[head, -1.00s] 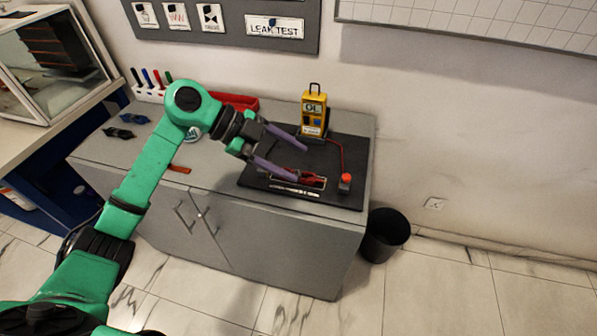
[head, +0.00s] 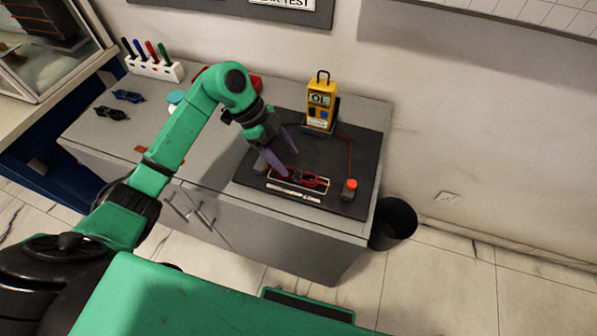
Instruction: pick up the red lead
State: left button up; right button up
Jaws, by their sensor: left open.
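The red lead (head: 314,181) lies in a shallow light-rimmed outline at the front of the black mat (head: 330,204). A thin red cable runs along the mat's right side up towards the yellow meter (head: 321,108), which stands upright and reads "OL". My left gripper (head: 291,164) is open above the mat, its purple fingers pointing down and right. Its fingertips are just left of and behind the red lead, with nothing seen between them. One finger hides the left end of the outline. My right gripper is not in view.
A grey block with a red-orange top (head: 350,188) stands at the mat's right front. A black bin (head: 393,222) is on the floor right of the cabinet. A pen rack (head: 154,68), a red tray (head: 255,82) and dark goggles (head: 110,112) are at the left and back.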

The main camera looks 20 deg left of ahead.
aim_at(298, 174)
pick_arm(q)
jog(key=p+x, duration=0.1)
jog(key=x, duration=0.3)
jog(key=shift+s+f, duration=0.1)
jog(key=shift+f, duration=0.15)
jog(key=shift+s+d+f, duration=0.1)
jog(key=shift+d+f, duration=0.15)
jog(key=shift+f, duration=0.15)
grip_shut()
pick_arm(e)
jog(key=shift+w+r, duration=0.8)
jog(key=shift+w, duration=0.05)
pick_arm(q)
jog(key=shift+r, duration=0.1)
notch_tip(298, 174, up, 20)
jog(key=b, duration=0.1)
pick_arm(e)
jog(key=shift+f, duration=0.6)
